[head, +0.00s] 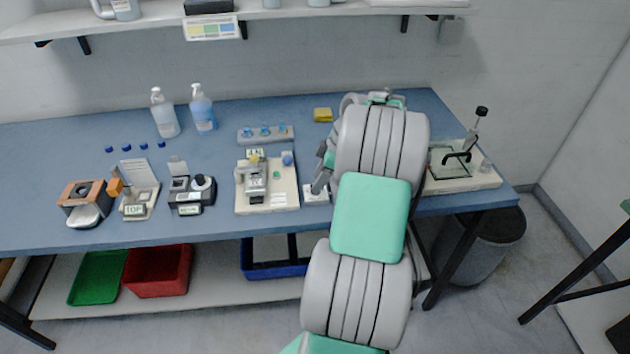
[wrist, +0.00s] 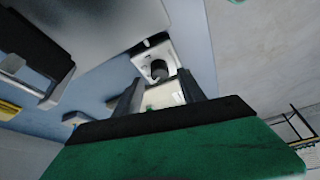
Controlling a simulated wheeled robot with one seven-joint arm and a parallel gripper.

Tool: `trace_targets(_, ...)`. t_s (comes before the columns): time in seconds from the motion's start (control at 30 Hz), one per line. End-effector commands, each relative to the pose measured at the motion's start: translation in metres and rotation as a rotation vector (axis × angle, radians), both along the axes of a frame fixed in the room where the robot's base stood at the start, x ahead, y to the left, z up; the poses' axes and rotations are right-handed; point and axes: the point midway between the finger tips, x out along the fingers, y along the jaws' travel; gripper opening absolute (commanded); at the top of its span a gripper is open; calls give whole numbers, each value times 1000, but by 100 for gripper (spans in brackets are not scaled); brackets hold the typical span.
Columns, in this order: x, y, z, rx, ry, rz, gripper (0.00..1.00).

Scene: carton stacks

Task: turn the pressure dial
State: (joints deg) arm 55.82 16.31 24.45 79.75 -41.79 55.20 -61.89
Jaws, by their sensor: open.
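A dark round knob (wrist: 159,70) on a white block shows in the wrist view, in line with the gap between my fingers; it may be the pressure dial, but no marking is readable. My gripper (wrist: 161,82) is open, one finger to each side of the knob as pictured. I cannot tell whether either finger touches it. In the head view, my gripper (head: 321,181) is at the bench's front, just above a small white block (head: 316,193). My arm hides part of that area, and the knob cannot be made out there.
A cream fixture (head: 282,197) stands close left of my gripper. A press-like device (head: 463,172) stands right of my arm on the blue bench (head: 90,150). Small devices (head: 191,191) and pump bottles (head: 202,109) are farther left. A shelf (head: 310,17) overhangs the back.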

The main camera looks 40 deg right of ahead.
Motion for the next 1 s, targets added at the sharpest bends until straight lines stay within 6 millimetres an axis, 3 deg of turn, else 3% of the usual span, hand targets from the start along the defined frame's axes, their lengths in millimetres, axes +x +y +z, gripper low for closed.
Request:
trace_targets(0.13, 4, 5, -13, 0, 0, 0, 48)
trace_targets(0.37, 5, 5, -15, -1, 1, 0, 48)
trace_targets(1.0, 5, 4, -15, -1, 0, -1, 0)
